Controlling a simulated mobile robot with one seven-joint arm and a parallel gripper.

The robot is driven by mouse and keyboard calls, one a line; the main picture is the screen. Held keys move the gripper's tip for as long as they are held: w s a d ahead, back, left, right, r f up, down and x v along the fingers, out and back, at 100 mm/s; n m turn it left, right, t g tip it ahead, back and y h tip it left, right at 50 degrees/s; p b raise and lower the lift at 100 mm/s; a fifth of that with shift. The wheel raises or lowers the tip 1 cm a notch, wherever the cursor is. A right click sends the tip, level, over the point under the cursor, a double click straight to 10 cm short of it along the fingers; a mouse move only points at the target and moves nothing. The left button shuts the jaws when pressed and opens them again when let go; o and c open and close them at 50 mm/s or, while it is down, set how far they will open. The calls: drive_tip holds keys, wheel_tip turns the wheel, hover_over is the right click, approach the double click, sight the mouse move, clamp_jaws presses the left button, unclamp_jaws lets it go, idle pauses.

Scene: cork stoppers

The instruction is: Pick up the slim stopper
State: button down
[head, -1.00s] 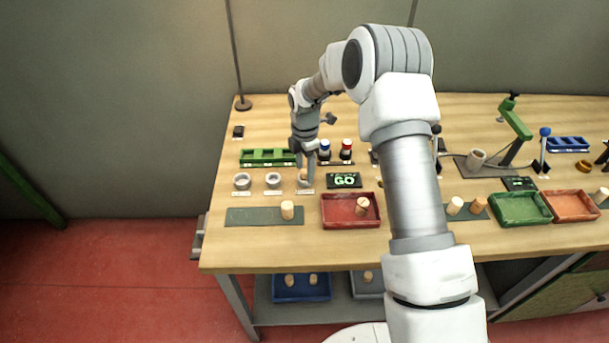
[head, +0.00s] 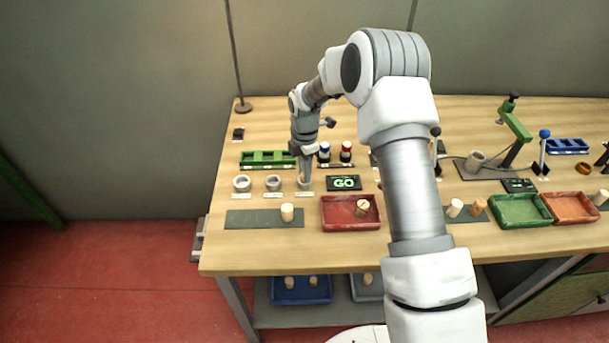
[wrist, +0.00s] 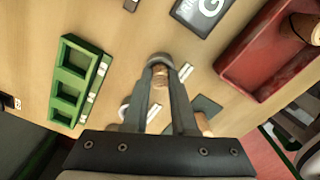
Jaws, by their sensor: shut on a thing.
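My gripper (head: 304,174) points down at the rightmost of three grey ring cups (head: 305,185) on the table's left part. Another stopper (head: 287,211) stands upright on a dark green-grey mat (head: 245,218). A further stopper (head: 362,207) is in the red tray (head: 335,222). I cannot tell by width which one is the slim one.
Two other ring cups (head: 242,183) stand to the left. A green rack (head: 265,160) is behind them, with blue-topped and red-topped items (head: 346,152) to its right. More stoppers (head: 455,208) and trays stand further right.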

drive_tip(key=shift+r, duration=0.1)
drive_tip(key=shift+r, duration=0.3)
drive_tip(key=r, duration=0.2)
drive_tip(key=d+r, duration=0.1)
drive_tip(key=shift+r+b, duration=0.3)
drive_tip(key=shift+r, duration=0.1)
drive_tip(key=s+d+r, duration=0.3)
drive_tip(key=d+r, duration=0.3)
drive_tip(key=d, duration=0.4)
drive_tip(key=shift+d+r+b, duration=0.15)
drive_tip(key=shift+r+b, duration=0.05)
drive_tip(key=shift+b, duration=0.1)
drive_tip(key=shift+s, duration=0.15)
